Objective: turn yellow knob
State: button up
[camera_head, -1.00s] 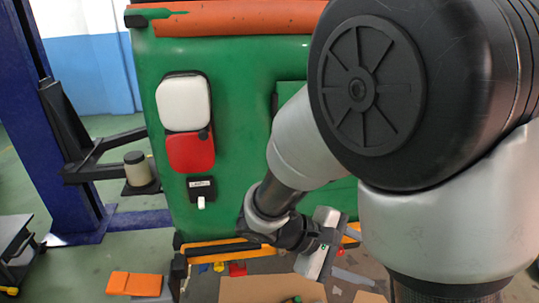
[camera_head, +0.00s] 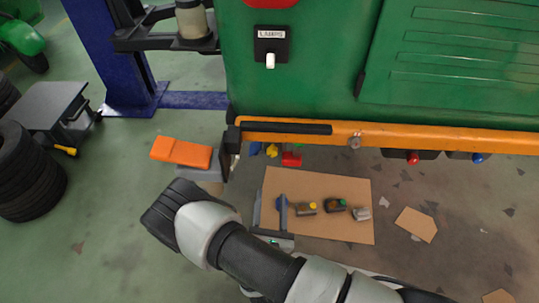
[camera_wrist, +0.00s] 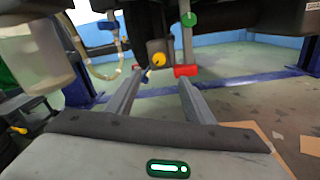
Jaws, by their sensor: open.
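The yellow knob (camera_head: 272,151) shows below the orange-yellow rail of the green vehicle in the head view, close to a red piece (camera_head: 291,160) and a green one (camera_head: 299,145). In the wrist view the yellow knob (camera_wrist: 158,59) is ahead of my gripper (camera_wrist: 162,77), seen between the two open fingers, apart from them. The red piece (camera_wrist: 186,71) is by the right fingertip, and the green knob (camera_wrist: 189,19) is above it. In the head view my gripper (camera_head: 268,197) is open, over the left edge of the cardboard, with its fingers toward the vehicle.
Cardboard (camera_head: 350,185) with several small parts lies on the floor. An orange block (camera_head: 182,152) is left of my gripper. A blue lift post (camera_head: 115,55) and a black cart (camera_head: 45,110) stand left. The rail (camera_head: 450,139) overhangs the knob area.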

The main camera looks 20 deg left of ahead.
aim_at(272, 154)
jog(key=b+x, duration=0.3)
jog(key=x, duration=1.4)
jog(key=shift+w+a+f, duration=0.1)
